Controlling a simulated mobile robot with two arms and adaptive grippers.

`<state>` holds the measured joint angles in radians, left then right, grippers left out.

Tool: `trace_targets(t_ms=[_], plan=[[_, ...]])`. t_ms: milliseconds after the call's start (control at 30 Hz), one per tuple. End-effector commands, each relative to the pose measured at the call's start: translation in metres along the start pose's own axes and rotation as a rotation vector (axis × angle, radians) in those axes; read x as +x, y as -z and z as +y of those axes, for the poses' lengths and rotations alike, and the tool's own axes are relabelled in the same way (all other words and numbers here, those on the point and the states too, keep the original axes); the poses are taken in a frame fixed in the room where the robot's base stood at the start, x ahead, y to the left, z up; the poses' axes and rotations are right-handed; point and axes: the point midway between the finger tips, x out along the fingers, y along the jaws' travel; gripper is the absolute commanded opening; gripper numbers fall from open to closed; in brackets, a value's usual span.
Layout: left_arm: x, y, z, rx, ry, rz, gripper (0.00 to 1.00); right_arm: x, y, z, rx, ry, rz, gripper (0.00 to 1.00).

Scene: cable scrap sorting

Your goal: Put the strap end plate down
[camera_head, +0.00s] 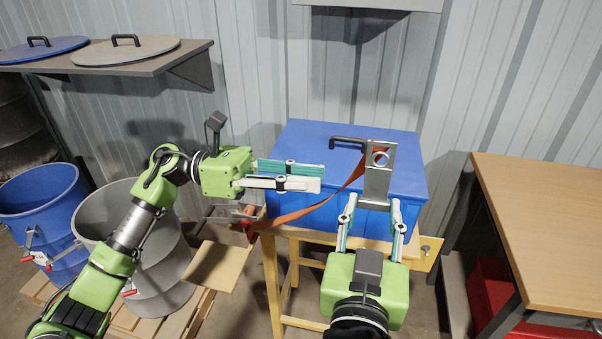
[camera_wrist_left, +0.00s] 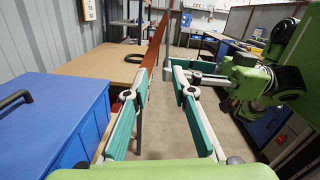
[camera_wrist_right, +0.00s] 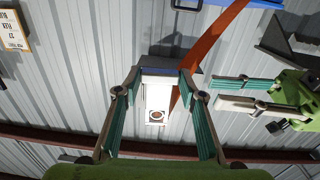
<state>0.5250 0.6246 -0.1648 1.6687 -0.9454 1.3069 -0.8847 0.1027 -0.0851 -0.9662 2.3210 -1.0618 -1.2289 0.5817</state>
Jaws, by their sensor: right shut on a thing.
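The strap end plate (camera_head: 377,180) is a grey metal plate with a round hole near its top. It stands upright in the head view, in front of the blue box's lid (camera_head: 310,150). My right gripper (camera_head: 373,203) is shut on its lower part; the plate also shows between the fingers in the right wrist view (camera_wrist_right: 157,98). An orange strap (camera_head: 305,211) runs from the plate down to the left, passing below my left gripper. My left gripper (camera_head: 320,179) is open and empty, left of the plate; a gap shows between its fingers in the left wrist view (camera_wrist_left: 160,74).
The blue box sits on a yellow wooden stand (camera_head: 270,285) and has a black handle on its lid. A wooden table (camera_head: 540,220) is at the right, with a red bin (camera_head: 490,295) below. Blue (camera_head: 40,195) and grey (camera_head: 150,270) drums stand at the left.

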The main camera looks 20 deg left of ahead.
Motion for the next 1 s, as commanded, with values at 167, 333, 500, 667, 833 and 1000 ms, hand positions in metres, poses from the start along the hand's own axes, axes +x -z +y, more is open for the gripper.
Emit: trace_targets(t_ms=[167, 333, 500, 667, 833, 1000], plan=[[0.0, -0.01, -0.012, 0.082, 0.028, 0.047, 0.24, 0.0, 0.0, 0.0, 0.0, 0.0, 0.001, 0.14], [0.02, -0.009, -0.013, 0.085, 0.032, 0.048, 0.24, 0.0, 0.0, 0.0, 0.0, 0.0, 0.001, 0.14], [0.053, -0.008, -0.014, 0.084, 0.032, 0.045, 0.24, 0.0, 0.0, 0.0, 0.0, 0.0, 0.001, 0.14], [0.083, -0.007, -0.015, 0.082, 0.03, 0.045, 0.24, 0.0, 0.0, 0.0, 0.0, 0.0, 0.001, 0.14], [0.105, -0.005, -0.015, 0.08, 0.029, 0.044, 0.24, 0.0, 0.0, 0.0, 0.0, 0.0, 0.001, 0.14], [0.115, -0.005, -0.015, 0.08, 0.027, 0.045, 0.24, 0.0, 0.0, 0.0, 0.0, 0.0, 0.001, 0.14]])
